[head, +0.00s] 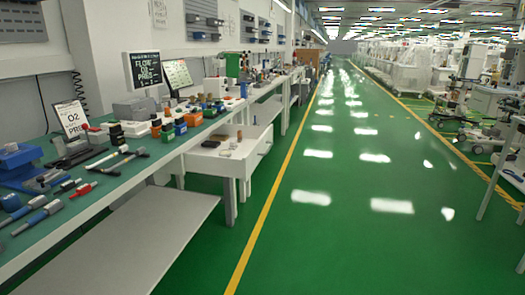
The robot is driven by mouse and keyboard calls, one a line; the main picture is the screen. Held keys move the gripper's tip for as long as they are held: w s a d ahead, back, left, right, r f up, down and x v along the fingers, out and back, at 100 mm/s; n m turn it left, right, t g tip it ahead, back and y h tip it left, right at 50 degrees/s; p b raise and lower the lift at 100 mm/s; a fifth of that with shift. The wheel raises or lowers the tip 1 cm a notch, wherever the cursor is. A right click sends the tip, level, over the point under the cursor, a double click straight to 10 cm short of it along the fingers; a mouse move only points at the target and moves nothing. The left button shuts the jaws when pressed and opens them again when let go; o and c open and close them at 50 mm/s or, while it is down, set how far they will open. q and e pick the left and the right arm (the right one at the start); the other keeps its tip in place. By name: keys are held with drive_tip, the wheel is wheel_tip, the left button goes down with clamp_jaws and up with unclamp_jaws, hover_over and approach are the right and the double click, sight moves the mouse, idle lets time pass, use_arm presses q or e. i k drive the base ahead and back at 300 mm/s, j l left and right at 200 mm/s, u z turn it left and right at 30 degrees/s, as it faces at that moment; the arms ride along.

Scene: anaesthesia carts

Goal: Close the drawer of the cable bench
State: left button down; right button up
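A long workbench with a green top (150,160) runs along the left wall in the head view. A white drawer (254,152) sticks out from under its top into the aisle, at mid-distance. The drawer is open, and a few small items, including a brownish one (225,153), lie in it. Its front panel faces right, toward the aisle. Neither of my grippers is in view.
Tools, small boxes and an O2 sign (72,118) crowd the bench top. A lower white shelf (140,245) juts out below it. The green aisle floor (330,230) is clear beyond the yellow line (262,215). Carts and equipment (465,95) stand at right.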

sight(257, 142)
drive_tip(key=i+l+u, duration=0.15)
drive_tip(key=i, duration=0.25)
drive_tip(key=i+l+u, duration=0.1)
drive_tip(key=i, duration=0.25)
drive_tip(key=i+l+u, duration=0.15)
drive_tip(key=i, duration=0.2)
drive_tip(key=l, duration=0.05)
